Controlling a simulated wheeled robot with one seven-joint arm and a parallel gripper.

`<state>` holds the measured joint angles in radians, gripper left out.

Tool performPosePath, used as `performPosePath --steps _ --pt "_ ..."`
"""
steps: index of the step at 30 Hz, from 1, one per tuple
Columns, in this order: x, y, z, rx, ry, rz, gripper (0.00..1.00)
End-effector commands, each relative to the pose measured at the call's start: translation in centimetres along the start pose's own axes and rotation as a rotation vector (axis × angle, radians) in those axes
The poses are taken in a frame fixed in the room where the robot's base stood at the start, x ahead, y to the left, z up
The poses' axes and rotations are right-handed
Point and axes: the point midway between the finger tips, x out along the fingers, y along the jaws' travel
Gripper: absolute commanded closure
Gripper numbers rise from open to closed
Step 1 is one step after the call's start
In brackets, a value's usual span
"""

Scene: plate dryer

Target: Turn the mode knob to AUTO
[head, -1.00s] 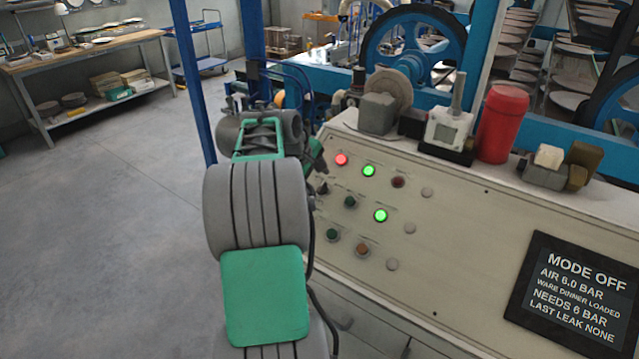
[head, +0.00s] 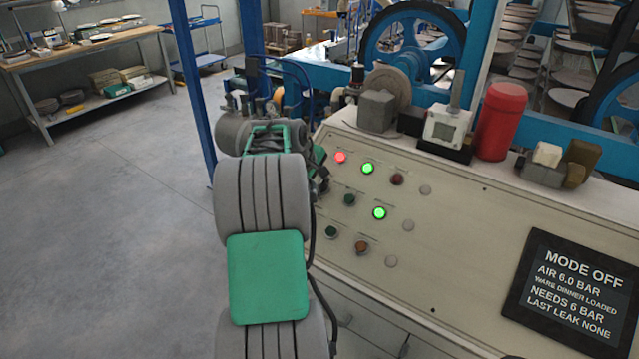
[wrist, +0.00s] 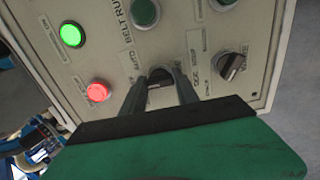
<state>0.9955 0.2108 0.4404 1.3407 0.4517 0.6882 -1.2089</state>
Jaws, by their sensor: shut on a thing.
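In the wrist view, the two dark fingers of my gripper (wrist: 160,80) are closed around a small dark knob (wrist: 159,75) on the cream panel. The word AUTO is printed beside this knob, on its left. The fingers hide most of the knob, so I cannot tell its pointer's exact direction. In the head view my arm covers this part of the panel. The dark screen (head: 570,290) there reads MODE OFF, with air at 6.0 bar.
A second dark knob (wrist: 232,66) is close to the right of my fingers. A lit red lamp (wrist: 98,91) and lit green lamp (wrist: 70,35) are to the left. A red canister (head: 501,122) stands on the console's top. Open floor (head: 120,220) lies left.

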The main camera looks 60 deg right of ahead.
Motion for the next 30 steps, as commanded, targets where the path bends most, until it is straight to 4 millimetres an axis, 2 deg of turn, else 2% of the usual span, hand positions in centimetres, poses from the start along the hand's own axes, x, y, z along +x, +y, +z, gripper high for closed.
performPosePath --steps 1,7,20,30 --pt "-0.02 0.00 -0.01 0.000 0.000 0.000 0.84" --pt "-0.03 0.00 -0.01 0.000 0.000 0.000 1.00" --pt "0.06 -0.08 -0.03 0.066 0.000 0.000 1.00" --pt "0.14 -0.13 -0.08 0.308 0.002 0.001 1.00"
